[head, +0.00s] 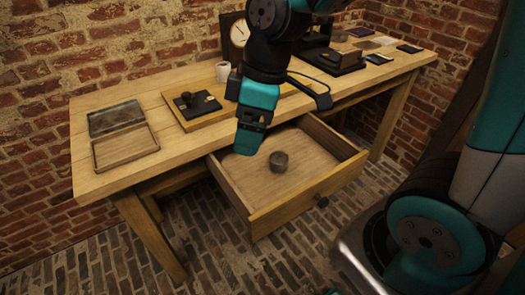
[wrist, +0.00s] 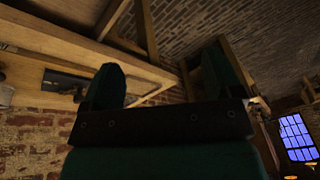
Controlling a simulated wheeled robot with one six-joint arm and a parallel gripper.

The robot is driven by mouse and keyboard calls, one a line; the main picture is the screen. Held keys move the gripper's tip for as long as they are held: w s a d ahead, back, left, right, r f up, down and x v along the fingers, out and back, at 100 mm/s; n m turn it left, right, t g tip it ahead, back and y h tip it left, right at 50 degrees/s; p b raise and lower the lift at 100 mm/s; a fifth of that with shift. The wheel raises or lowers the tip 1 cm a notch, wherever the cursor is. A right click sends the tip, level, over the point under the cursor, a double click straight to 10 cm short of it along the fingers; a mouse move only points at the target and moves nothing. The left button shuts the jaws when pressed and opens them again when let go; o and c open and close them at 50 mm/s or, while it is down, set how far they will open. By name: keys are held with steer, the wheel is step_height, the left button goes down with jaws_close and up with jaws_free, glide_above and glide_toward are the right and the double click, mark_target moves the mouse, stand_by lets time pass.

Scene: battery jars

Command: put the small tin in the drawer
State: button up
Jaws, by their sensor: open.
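The small tin (head: 279,161), round and dark grey, stands on the floor of the pulled-out drawer (head: 290,205). The drawer is under the wooden table's front edge. My gripper (head: 248,146) is to the left of the tin in the head view, by the table's front edge and the drawer's back left part. It is apart from the tin in the picture; its exact height is hard to tell. In the wrist view my gripper (wrist: 165,65) has its two fingers spread with nothing between them. The tin does not show there.
On the table (head: 90,185) are an open shallow box (head: 124,136), a wooden board (head: 172,108) with dark items, a white cup (head: 222,71), a clock (head: 239,34) and a dark device (head: 338,63). The brick floor in front is clear.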

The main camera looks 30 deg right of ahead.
steer(key=s+a+r+m, duration=0.2)
steer(key=s, duration=0.3)
steer(key=s+a+r+m+y, duration=0.1)
steer(key=s+a+r+m, duration=0.1)
steer(key=s, duration=0.3)
steer(key=shift+s+g, duration=0.3)
stand_by(0.4)
